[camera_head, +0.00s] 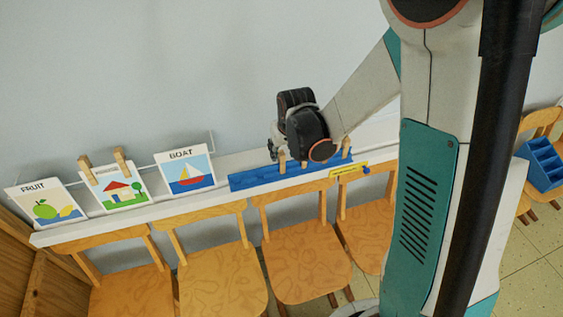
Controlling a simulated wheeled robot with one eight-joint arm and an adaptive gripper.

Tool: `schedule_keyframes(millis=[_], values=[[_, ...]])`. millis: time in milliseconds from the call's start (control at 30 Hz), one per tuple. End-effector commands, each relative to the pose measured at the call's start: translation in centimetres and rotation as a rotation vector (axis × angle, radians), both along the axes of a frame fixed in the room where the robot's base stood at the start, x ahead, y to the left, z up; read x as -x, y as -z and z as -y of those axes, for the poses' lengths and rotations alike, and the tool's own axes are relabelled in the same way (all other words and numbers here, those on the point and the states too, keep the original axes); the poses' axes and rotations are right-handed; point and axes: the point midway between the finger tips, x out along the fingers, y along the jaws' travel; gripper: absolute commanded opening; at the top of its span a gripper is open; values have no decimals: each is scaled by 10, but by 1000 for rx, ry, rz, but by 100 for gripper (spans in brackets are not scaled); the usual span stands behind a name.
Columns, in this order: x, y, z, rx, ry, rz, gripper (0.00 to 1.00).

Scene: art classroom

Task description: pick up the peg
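Several light wooden pegs are in view. One peg (282,161) stands at the blue rack (242,182) on the white ledge, and another peg (346,148) stands toward its right end. A small wooden piece also shows between them, just under my wrist. Two more pegs, a left one (87,171) and a right one (122,160), are clipped on the top edge of the house picture (110,201). My gripper (273,151) is over the rack, close to the peg at 's left part. My dark wrist hides most of the fingers, so their opening and any contact are unclear.
A fruit card (45,207) and a boat card (187,175) stand on the ledge (150,211). A yellow label (345,171) is at the rack's front right. Wooden chairs (305,262) line the ledge's front. A blue tiered box (543,163) is at far right.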

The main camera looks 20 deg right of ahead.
Motion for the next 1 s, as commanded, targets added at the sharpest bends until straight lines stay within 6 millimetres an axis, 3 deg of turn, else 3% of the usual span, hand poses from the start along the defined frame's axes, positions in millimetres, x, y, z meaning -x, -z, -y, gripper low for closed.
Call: schedule_keyframes(millis=[100,233,567,733,1000], values=[[-8,21,1,0,0,0,38],[-14,34,1,0,0,0,38],[-16,38,1,0,0,0,38],[-16,38,1,0,0,0,2],[-16,38,1,0,0,0,1]])
